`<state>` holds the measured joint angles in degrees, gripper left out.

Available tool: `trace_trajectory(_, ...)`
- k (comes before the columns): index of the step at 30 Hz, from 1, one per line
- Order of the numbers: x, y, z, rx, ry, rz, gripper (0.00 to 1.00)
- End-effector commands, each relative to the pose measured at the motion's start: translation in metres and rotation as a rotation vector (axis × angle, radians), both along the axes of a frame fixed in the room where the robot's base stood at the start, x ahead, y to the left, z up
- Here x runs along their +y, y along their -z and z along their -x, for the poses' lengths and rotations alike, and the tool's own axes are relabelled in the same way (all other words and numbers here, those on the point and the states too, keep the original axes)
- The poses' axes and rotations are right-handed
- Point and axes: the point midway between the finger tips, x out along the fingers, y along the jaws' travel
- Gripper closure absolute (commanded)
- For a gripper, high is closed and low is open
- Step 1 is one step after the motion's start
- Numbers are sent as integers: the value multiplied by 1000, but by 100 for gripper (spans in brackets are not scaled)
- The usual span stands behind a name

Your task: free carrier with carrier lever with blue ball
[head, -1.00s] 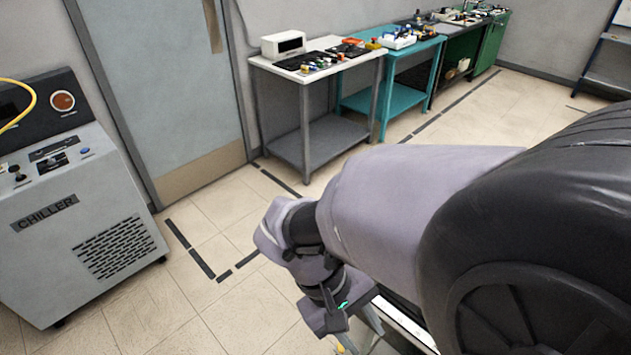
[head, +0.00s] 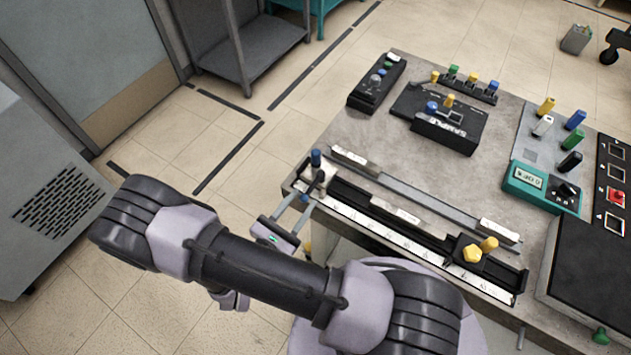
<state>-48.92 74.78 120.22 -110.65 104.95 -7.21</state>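A dark lever with a rounded end (head: 320,176) sticks up from the carrier. My gripper (head: 303,198) is at the bench's left edge, just left of and in front of the carrier. Its two thin fingers look apart and point toward the lever. I cannot tell whether they touch it.
A dark carrier with yellow knobs (head: 473,252) sits at the rail's right end. A grey bar (head: 420,197) lies behind the rail. A black SAMPLE box (head: 446,133), a teal meter (head: 541,187) and several coloured knobs stand farther back.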

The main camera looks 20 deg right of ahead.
Motion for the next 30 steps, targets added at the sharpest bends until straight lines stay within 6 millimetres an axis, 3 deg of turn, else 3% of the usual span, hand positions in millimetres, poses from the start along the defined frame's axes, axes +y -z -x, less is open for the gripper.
trace_trajectory(3,-23,2,-15,1,6,-1,62)
trace_trajectory(9,-49,1,-35,0,5,-1,62)
trace_trajectory(22,-60,0,-43,-1,1,-1,62)
trace_trajectory(28,-59,0,-43,-1,1,-1,100)
trace_trajectory(30,-59,0,-43,0,1,-2,100)
